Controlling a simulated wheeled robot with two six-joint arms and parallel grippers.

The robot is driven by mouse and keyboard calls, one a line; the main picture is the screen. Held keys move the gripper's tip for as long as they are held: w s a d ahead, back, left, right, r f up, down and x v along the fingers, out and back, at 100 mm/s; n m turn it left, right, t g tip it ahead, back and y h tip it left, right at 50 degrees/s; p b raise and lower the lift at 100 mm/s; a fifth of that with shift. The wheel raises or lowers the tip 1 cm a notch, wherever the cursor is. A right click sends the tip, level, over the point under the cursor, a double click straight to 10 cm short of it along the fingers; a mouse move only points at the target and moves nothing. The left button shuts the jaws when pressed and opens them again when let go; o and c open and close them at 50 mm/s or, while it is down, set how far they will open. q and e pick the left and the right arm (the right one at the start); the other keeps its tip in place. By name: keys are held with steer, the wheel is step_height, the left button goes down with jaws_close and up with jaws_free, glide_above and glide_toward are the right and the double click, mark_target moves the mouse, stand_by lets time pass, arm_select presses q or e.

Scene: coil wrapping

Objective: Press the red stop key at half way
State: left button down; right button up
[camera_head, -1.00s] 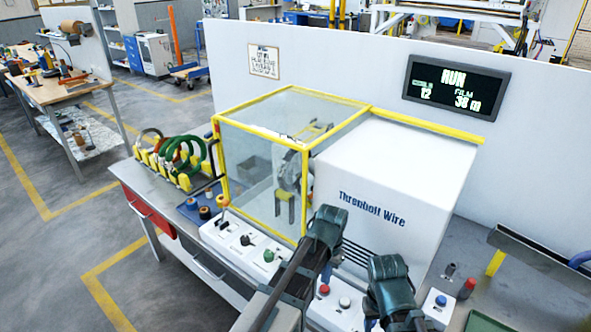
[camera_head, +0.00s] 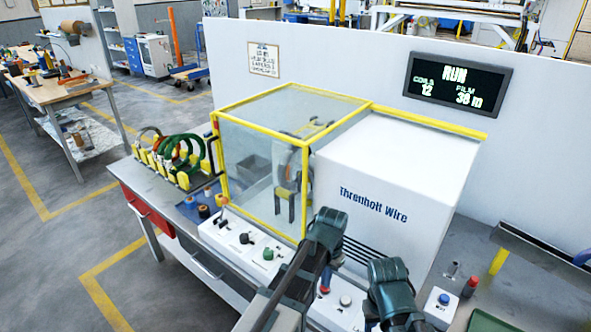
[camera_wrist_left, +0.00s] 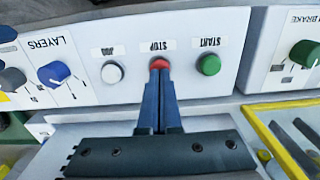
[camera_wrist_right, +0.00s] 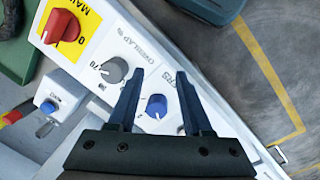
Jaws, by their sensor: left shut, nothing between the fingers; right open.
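The red stop key (camera_wrist_left: 159,63) sits on a white panel under an upside-down STOP label in the left wrist view, between a white key (camera_wrist_left: 112,72) and a green START key (camera_wrist_left: 208,64). My left gripper (camera_wrist_left: 160,76) is shut and empty, its tips at the red key and partly covering it. I cannot tell whether the key is pushed in. In the head view my left gripper (camera_head: 326,280) points down at that panel. My right gripper (camera_wrist_right: 159,80) is open and empty above the blue knob (camera_wrist_right: 156,105). The wall display (camera_head: 457,83) reads RUN, coils 12, film 38 m.
The clear guard with yellow edges (camera_head: 262,162) and the white machine housing (camera_head: 395,170) stand behind the panels. Green coils (camera_head: 180,150) hang on a rack at left. A red main switch (camera_wrist_right: 62,25) on yellow lies near my right gripper.

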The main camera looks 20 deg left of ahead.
arm_select(q)
steer(key=shift+f+b, duration=0.3)
steer(key=shift+f, duration=0.15)
arm_select(e)
steer(key=shift+f, duration=0.45)
steer(key=shift+r, duration=0.1)
arm_select(q)
steer(key=shift+r, duration=0.1)
step_height(320, 180, up, 6)
steer(key=p, duration=0.6)
arm_select(e)
step_height(320, 180, up, 6)
arm_select(q)
steer(key=shift+s+d, duration=0.1)
steer(key=shift+s, duration=0.1)
steer(key=s+d+y, duration=0.1)
steer(key=s+d, duration=0.2)
steer(key=s, duration=0.8)
steer(key=shift+s+d, duration=0.25)
steer(key=shift+d, duration=0.1)
